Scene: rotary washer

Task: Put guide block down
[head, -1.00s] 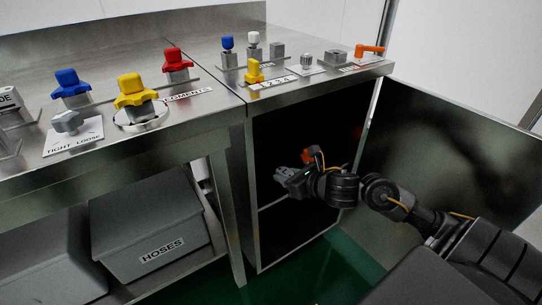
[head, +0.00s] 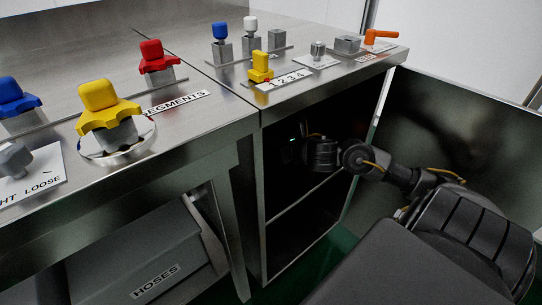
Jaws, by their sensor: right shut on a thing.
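My right arm reaches through the open front of the cabinet (head: 255,205) under the right-hand counter. My right gripper (head: 288,150) is inside, above the shelf (head: 305,200), and shows only as a dark shape with a small green light. It is shut on the guide block, which is lost in the dark, so its shape and whether it touches anything cannot be told. My left gripper is not in view.
The cabinet door (head: 450,150) stands open at the right. Counters hold a yellow knob (head: 105,105), a red knob (head: 155,60), a blue knob (head: 12,95), a small yellow block (head: 260,67) and an orange handle (head: 380,36). A grey HOSES bin (head: 130,250) sits below.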

